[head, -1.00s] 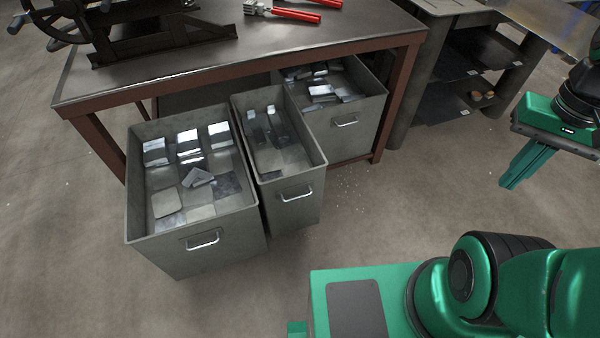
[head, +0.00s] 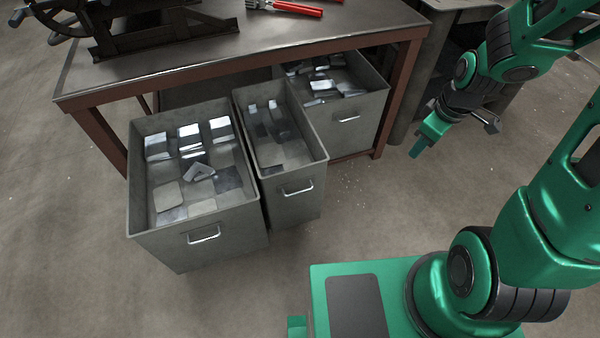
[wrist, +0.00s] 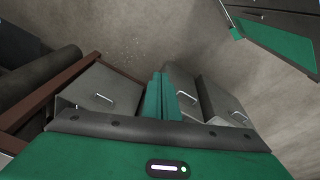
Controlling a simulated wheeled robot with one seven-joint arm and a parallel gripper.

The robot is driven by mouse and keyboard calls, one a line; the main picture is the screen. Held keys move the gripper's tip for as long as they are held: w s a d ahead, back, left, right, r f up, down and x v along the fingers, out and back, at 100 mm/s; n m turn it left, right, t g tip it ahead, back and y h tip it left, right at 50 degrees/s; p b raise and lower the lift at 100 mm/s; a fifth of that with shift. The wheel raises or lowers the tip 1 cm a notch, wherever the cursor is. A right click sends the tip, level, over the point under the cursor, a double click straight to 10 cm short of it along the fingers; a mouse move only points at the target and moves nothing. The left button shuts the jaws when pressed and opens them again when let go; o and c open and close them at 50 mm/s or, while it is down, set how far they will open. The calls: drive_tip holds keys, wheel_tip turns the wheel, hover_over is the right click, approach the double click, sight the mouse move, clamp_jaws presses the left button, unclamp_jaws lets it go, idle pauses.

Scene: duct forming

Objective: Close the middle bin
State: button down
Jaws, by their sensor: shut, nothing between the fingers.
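The middle bin (head: 298,196) is a narrow grey metal drawer with a bar handle, pulled out from under the workbench between two wider bins. It holds several metal pieces. My gripper (head: 418,151) is shut and empty, in the air to the right of the bins and apart from them. In the wrist view my gripper's fingers (wrist: 161,97) point towards the bins. The middle bin (wrist: 179,88) shows there just right of the fingers, partly hidden by them and the gripper body.
The left bin (head: 190,247) is pulled out further than the middle bin. The right bin (head: 357,133) sits mostly under the workbench (head: 250,55). A vice-like machine and red-handled pliers (head: 297,9) are on the bench top. The floor in front of the bins is clear.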

drive_tip(key=w+a+f+n+y, duration=0.1)
drive_tip(key=w+a+f+n, duration=0.15)
drive_tip(key=a+f, duration=0.25)
drive_tip(key=w+a+f+n+y, duration=0.1)
drive_tip(key=w+a+f+n, duration=0.1)
drive_tip(key=a+f+n, duration=0.3)
drive_tip(key=n+t+y, duration=0.2)
drive_tip(key=n+y, duration=0.1)
drive_tip(key=n, duration=0.2)
approach(292, 175)
wheel_tip(292, 175, down, 4)
drive_tip(key=s, duration=0.3)
drive_tip(key=w, duration=0.1)
drive_tip(key=w+a, duration=0.1)
drive_tip(key=w, duration=0.1)
drive_tip(key=shift+w+a+f+m, duration=0.15)
drive_tip(key=shift+a+m, duration=0.1)
drive_tip(key=shift+a, duration=0.1)
drive_tip(key=shift+w+a, duration=0.1)
drive_tip(key=shift+w, duration=0.4)
